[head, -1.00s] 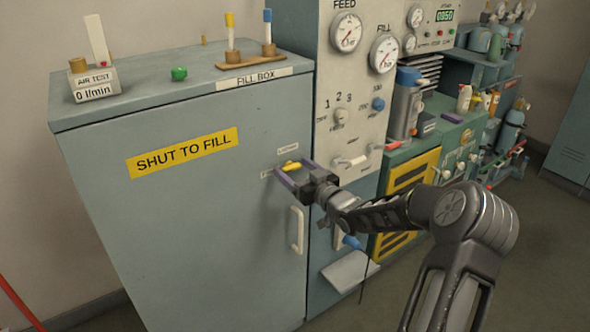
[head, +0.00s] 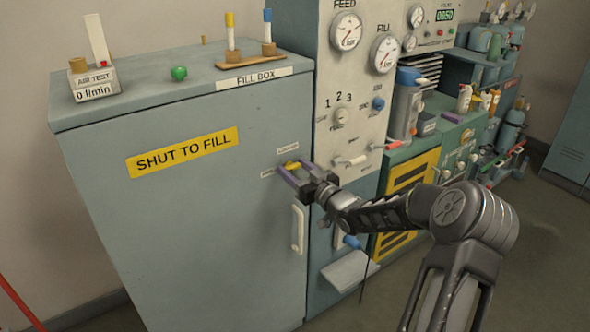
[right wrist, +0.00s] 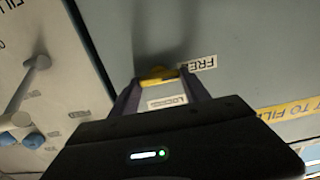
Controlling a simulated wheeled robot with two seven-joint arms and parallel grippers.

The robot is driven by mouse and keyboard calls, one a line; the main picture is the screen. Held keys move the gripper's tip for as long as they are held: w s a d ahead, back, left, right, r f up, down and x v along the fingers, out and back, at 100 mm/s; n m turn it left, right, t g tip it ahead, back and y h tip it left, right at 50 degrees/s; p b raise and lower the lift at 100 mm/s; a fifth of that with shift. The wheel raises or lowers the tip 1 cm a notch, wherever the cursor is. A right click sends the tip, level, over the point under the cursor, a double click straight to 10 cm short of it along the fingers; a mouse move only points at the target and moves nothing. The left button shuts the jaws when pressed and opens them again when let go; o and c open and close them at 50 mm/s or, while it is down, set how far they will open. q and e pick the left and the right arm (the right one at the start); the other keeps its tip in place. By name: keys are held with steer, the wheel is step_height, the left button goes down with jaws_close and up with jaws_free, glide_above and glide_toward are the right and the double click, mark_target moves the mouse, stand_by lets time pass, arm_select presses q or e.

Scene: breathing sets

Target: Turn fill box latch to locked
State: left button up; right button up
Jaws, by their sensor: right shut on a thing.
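The fill box (head: 215,215) is a tall grey-green cabinet with its door closed. Its small yellow latch (head: 291,165) sits near the door's right edge, between two small labels. My right gripper (head: 290,171) is shut on the latch, a purple finger on each side of it. In the right wrist view the yellow latch (right wrist: 158,76) shows between the fingertips, next to a "FREE" label (right wrist: 197,63) and another label (right wrist: 168,102) that seems to read "LOCKED". The latch's exact angle is partly hidden by the fingers. My left gripper is not in view.
A white door handle (head: 298,229) is just below my right gripper. The panel with gauges and knobs (head: 345,100) stands right of the cabinet. An air test meter (head: 94,85), a green knob and two capped tubes are on the cabinet top.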

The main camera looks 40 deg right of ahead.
steer(key=m+p, duration=0.1)
steer(key=m, duration=0.2)
steer(key=shift+r+m, duration=0.1)
steer(key=shift+m, duration=0.2)
steer(key=m+p, duration=0.2)
steer(key=m, duration=0.3)
steer(key=shift+d, duration=0.15)
stand_by(0.4)
steer(key=o, duration=1.4)
steer(key=shift+s+f, duration=0.15)
steer(key=shift+f, duration=0.05)
